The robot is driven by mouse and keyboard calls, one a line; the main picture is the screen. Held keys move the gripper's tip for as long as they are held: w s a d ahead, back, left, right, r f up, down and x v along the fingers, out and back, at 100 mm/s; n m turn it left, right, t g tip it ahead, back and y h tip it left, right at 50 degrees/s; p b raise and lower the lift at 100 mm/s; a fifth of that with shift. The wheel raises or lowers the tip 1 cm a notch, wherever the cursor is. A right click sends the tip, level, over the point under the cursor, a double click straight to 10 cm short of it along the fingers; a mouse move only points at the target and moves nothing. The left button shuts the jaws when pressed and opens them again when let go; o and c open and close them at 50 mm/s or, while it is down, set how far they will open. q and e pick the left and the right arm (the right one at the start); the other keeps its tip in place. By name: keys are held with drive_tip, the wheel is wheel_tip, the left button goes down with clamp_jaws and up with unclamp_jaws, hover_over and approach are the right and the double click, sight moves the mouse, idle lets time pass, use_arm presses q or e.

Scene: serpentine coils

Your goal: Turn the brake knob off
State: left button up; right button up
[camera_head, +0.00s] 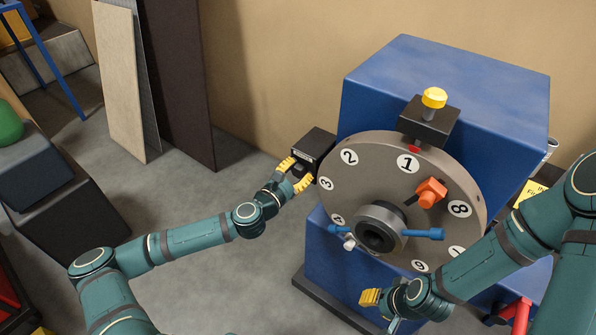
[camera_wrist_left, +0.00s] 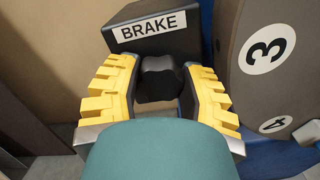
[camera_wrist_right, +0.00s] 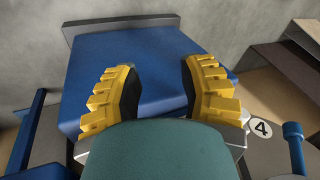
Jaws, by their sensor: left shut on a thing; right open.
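The brake box (camera_head: 314,145) is a black box on the left side of the blue machine. Its white BRAKE label shows in the left wrist view (camera_wrist_left: 158,26). The black brake knob (camera_wrist_left: 160,82) sticks out below the label. My left gripper (camera_head: 295,174) is at the knob, with its yellow fingers on both sides of it, shut on it. The knob is mostly hidden in the head view. My right gripper (camera_head: 370,298) is low in front of the machine, open and empty; its spread fingers show in the right wrist view (camera_wrist_right: 157,92).
A large grey numbered dial (camera_head: 345,205) faces me, with an orange block (camera_head: 431,193), a blue-handled hub (camera_head: 380,228) and a yellow-topped black block (camera_head: 430,121) above. The blue machine (camera_head: 445,80) stands behind. Boards (camera_head: 122,85) lean at the left wall.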

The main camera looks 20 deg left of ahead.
use_arm(q)
drive_tip(key=shift+a+f+n, duration=0.1)
drive_tip(key=shift+a+n, duration=0.05)
drive_tip(key=shift+n, duration=0.55)
drive_tip(key=o, duration=0.9)
drive_tip(key=shift+s, duration=0.1)
drive_tip(key=v, duration=1.1)
drive_tip(key=shift+s, duration=0.4)
